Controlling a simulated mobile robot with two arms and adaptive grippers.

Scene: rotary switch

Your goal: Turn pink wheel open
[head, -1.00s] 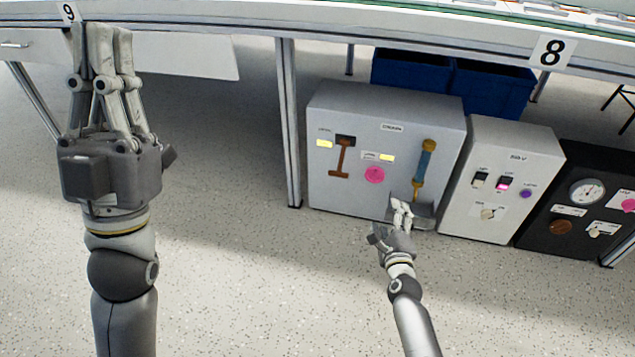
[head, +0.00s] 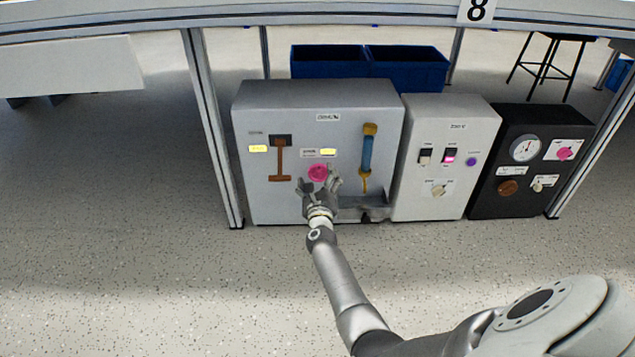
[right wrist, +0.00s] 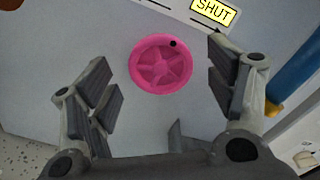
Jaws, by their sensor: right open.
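The pink wheel (head: 318,172) is on the front of the large light grey cabinet (head: 270,205). In the right wrist view the pink wheel (right wrist: 160,64) is round and spoked, with a small black dot at its upper right rim. My right gripper (head: 320,186) is in front of it with the fingers spread. I cannot tell whether any finger touches the wheel. A yellow label reading SHUT (right wrist: 214,11) is above right of the wheel. My left gripper is out of view.
A brown T-shaped handle (head: 280,160) is left of the wheel, and a blue handle with yellow ends (head: 367,154) is right of it. A grey tray (head: 385,210) juts out below. A grey switch box (head: 425,205) and a black gauge box (head: 485,190) stand to the right.

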